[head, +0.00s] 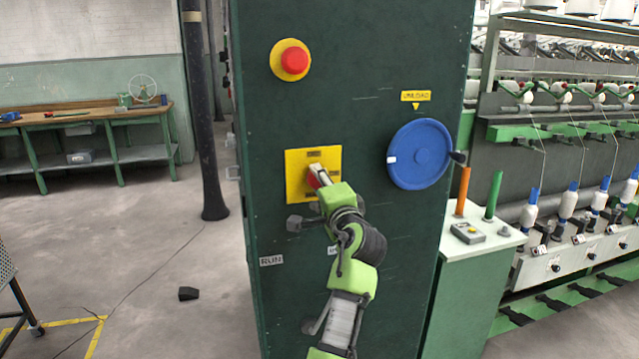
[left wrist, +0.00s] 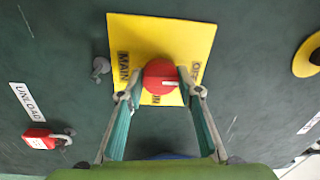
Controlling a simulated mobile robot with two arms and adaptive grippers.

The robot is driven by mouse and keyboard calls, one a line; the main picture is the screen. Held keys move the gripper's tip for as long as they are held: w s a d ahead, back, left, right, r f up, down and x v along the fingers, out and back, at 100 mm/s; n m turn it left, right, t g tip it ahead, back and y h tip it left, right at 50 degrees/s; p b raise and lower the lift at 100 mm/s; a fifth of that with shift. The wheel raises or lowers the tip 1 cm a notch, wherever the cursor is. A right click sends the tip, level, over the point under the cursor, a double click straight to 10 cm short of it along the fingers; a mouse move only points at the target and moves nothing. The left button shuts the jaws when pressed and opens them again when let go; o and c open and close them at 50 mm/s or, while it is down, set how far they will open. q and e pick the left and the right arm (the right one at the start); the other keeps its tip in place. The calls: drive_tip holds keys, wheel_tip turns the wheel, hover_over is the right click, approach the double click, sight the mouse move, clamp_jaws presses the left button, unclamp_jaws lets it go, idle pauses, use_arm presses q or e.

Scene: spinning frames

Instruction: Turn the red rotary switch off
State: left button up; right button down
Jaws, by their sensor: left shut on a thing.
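The red rotary switch (head: 314,181) sits on a square yellow plate (head: 296,163) on the dark green cabinet front. In the left wrist view the round red knob (left wrist: 161,74) shows a pale line running across it. The plate there has a "MAIN" label and other labels partly covered. My left gripper (left wrist: 159,88) is shut on the knob, one finger on each side. In the head view its fingers and arm hide part of the knob and plate. My right gripper is in neither view.
A red mushroom button (head: 294,60) is above the switch. A blue handwheel (head: 419,154) is to the right, below a yellow label. A grey hook (left wrist: 100,67) and a red tag or lock (left wrist: 40,139) are on the panel. Open floor lies left of the cabinet.

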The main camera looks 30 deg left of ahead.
use_arm(q)
drive_tip(key=o, duration=1.1)
drive_tip(key=shift+f, duration=0.1)
drive_tip(key=v, duration=0.7)
drive_tip(key=shift+s+d, duration=0.15)
drive_tip(key=shift+d, duration=0.05)
